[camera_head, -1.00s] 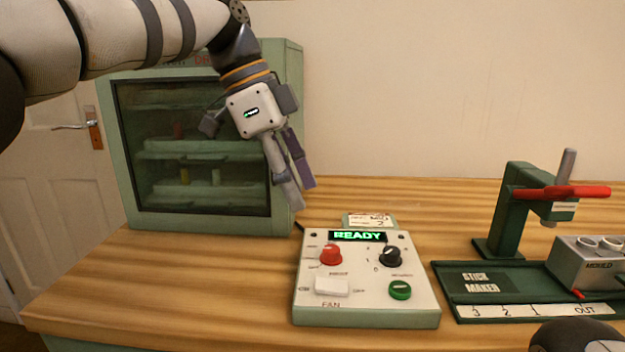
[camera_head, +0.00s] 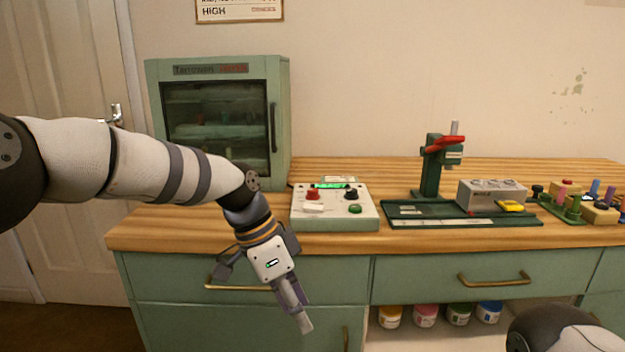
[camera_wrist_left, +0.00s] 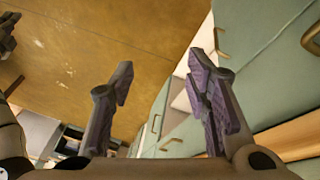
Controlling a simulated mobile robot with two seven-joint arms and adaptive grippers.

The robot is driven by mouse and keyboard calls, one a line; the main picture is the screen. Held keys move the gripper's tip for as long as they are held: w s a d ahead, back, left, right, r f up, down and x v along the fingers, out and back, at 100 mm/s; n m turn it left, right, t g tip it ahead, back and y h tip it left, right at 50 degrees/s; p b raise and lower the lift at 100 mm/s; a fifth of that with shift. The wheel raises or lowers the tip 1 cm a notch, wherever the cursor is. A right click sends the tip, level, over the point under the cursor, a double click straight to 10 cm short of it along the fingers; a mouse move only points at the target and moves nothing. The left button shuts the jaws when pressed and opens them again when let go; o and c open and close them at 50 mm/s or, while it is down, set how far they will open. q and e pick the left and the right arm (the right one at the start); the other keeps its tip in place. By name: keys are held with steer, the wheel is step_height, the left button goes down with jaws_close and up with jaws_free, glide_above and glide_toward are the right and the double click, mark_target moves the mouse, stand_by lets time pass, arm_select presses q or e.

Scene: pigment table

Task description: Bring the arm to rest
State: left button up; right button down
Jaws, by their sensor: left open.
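My left gripper (camera_head: 292,306) hangs in front of the green cabinet drawers, below the table's front edge, pointing down and slightly right. In the left wrist view its two fingers (camera_wrist_left: 160,90) are spread apart with nothing between them. The left arm comes in from the left of the head view, with the gripper clear of the tabletop. Part of my other arm (camera_head: 560,335) shows at the bottom right of the head view; its gripper is out of view.
The wooden tabletop (camera_head: 160,228) carries a glass-fronted green cabinet (camera_head: 280,125), a control box (camera_head: 333,222), a stick maker (camera_head: 400,215) and a grey mould (camera_head: 490,195). Drawer handles (camera_head: 495,281) stick out in front. Several paint jars (camera_head: 425,316) sit on an open shelf. Brown floor lies below.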

arm_select(q)
steer(key=s+a+f+n+g+y+p, duration=0.1)
steer(key=s+a+f+n, duration=0.25)
steer(key=s+f, duration=0.75)
steer(key=s+a+f+n, duration=0.3)
steer(key=s+f+n, duration=0.1)
steer(key=s+f, duration=0.75)
steer(key=s+a+n+y, duration=0.1)
steer(key=s+a+n, duration=0.1)
steer(key=s+a, duration=0.2)
steer(key=s+a+n+y, duration=0.1)
steer(key=s+a, duration=0.3)
steer(key=s, duration=0.7)
steer(key=s+a+n+y+p, duration=0.1)
steer(key=s+a+n, duration=0.3)
steer(key=s, duration=0.3)
steer(key=shift+s+a+g, duration=0.3)
steer(key=shift+s+a, duration=0.05)
steer(key=shift+a, duration=0.25)
arm_select(e)
steer(key=w+r, duration=0.1)
steer(key=w+r+t, duration=0.1)
steer(key=r, duration=0.1)
arm_select(q)
steer(key=shift+f, duration=0.1)
